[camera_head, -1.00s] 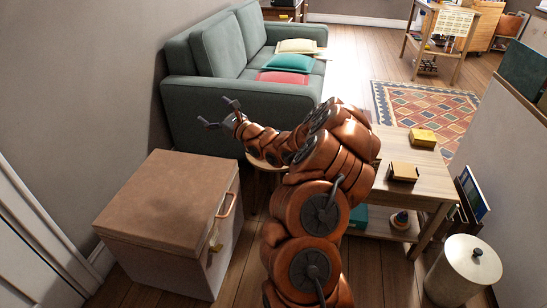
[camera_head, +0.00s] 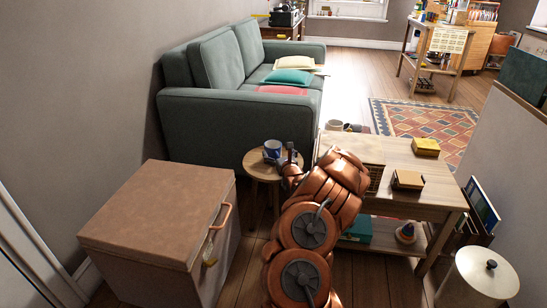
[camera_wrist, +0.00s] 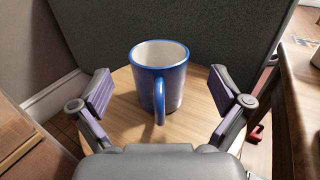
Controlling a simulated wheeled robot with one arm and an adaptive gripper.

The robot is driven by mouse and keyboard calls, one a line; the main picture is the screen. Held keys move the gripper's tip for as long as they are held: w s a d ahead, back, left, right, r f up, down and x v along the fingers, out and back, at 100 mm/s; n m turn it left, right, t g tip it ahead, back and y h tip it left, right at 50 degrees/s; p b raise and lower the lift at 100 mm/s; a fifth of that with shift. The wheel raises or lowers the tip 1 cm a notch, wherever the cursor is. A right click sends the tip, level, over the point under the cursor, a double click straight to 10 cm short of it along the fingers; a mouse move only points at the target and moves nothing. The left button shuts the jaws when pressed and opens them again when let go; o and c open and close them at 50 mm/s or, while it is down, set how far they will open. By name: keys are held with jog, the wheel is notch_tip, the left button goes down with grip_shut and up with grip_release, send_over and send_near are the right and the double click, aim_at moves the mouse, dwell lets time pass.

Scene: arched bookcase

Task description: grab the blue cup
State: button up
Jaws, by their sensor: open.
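The blue cup (camera_wrist: 172,84) stands upright on a small round wooden side table (camera_wrist: 125,115). It has a white inside, and its handle points toward my wrist camera. In the head view the cup (camera_head: 271,152) shows on the side table (camera_head: 258,170), in front of the sofa. My gripper (camera_wrist: 160,78) is open, with one purple-padded finger on each side of the cup and a gap to both. The cup is short of the palm. In the head view my gripper is partly hidden behind my arm, just right of the cup.
A green sofa (camera_head: 232,115) stands right behind the side table. A brown-lidded chest (camera_head: 160,215) is at left. A wooden table (camera_head: 425,185) at right holds yellow boxes (camera_head: 425,146) and a pale mug (camera_head: 333,125). A lidded bin (camera_head: 487,272) stands at far right.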

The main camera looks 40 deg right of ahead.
aim_at(272, 147)
jog(key=shift+b+x, duration=0.8)
jog(key=shift+x, duration=0.35)
jog(key=shift+b+x, duration=0.4)
jog(key=shift+x, duration=0.85)
jog(key=shift+r, duration=0.1)
jog(key=c, duration=1.4)
jog(key=shift+o, duration=0.2)
